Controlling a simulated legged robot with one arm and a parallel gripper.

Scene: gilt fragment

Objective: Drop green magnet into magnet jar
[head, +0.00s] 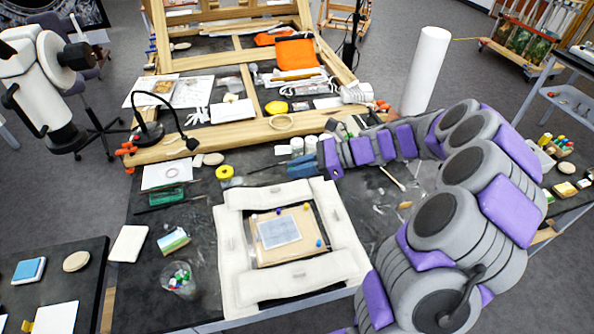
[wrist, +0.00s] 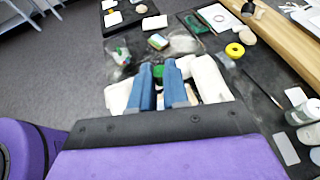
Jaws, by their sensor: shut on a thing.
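The green magnet (wrist: 158,71) shows between the blue fingertips of my gripper (wrist: 159,73) in the wrist view, and the gripper is shut on it. The magnet jar (head: 180,280) is a clear jar with several coloured magnets in it, at the front left of the dark table in the head view. It also shows in the wrist view (wrist: 121,57), beyond and left of the fingertips. The magnet is apart from the jar.
White padded bolsters (head: 236,250) frame a board (head: 262,256) with a sheet and several magnets. A green-and-white block (head: 173,241) lies behind the jar. A yellow tape roll (head: 224,172) and a black lamp (head: 150,130) stand farther back. Dark table surface around the jar is clear.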

